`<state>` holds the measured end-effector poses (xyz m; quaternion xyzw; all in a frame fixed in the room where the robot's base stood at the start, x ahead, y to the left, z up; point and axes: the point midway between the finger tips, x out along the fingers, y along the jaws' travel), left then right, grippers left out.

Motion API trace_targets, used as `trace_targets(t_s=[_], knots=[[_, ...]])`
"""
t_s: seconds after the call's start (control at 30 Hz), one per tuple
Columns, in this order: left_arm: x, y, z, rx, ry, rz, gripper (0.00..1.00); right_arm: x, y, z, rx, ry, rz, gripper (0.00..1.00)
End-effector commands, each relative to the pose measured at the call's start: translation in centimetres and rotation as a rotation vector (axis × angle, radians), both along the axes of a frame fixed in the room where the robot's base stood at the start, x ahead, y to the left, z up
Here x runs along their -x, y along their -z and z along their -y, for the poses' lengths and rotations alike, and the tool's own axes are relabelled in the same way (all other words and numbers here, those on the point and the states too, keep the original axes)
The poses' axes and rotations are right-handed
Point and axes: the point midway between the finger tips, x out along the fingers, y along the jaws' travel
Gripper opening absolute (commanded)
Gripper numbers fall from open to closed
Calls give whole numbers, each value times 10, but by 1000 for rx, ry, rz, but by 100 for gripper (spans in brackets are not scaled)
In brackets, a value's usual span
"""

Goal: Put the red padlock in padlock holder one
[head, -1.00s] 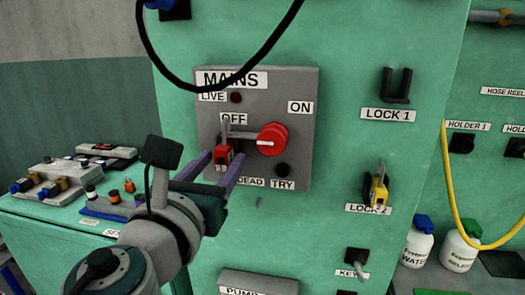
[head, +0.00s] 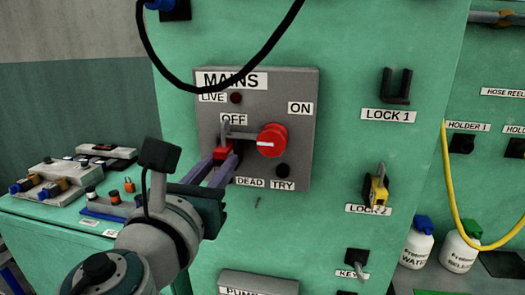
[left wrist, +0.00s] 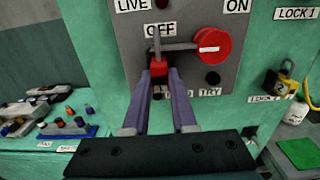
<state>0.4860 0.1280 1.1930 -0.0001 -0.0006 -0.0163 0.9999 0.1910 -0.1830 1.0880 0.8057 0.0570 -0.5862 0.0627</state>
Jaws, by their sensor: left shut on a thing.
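The red padlock (head: 222,148) is at the left of the mains switch box, just below the OFF label. Its shackle is up by the grey bar of the red switch; I cannot tell whether it is still looped through it. My left gripper (head: 224,158) is shut on the padlock's body, which shows between the purple fingers in the left wrist view (left wrist: 159,68). The black LOCK 1 holder (head: 396,87) is empty at the upper right of the green panel. A black hook under the HOLDER 1 label (head: 468,126) is farther right. My right gripper is not in view.
The grey mains box (head: 305,165) carries the red rotary switch (head: 272,140). A yellow padlock (head: 379,190) hangs at LOCK 2. A black cable (head: 245,83) loops above the box. A key (head: 360,262) sits lower right. A bench with several parts stands left.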

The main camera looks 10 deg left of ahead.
Motion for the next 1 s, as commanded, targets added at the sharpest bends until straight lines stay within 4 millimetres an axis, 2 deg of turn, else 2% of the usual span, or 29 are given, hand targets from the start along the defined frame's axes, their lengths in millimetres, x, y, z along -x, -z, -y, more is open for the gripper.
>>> trace_targets(t_s=[1.0], knots=[[29, 0, -1, -1, 1, 0, 0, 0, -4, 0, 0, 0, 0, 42]])
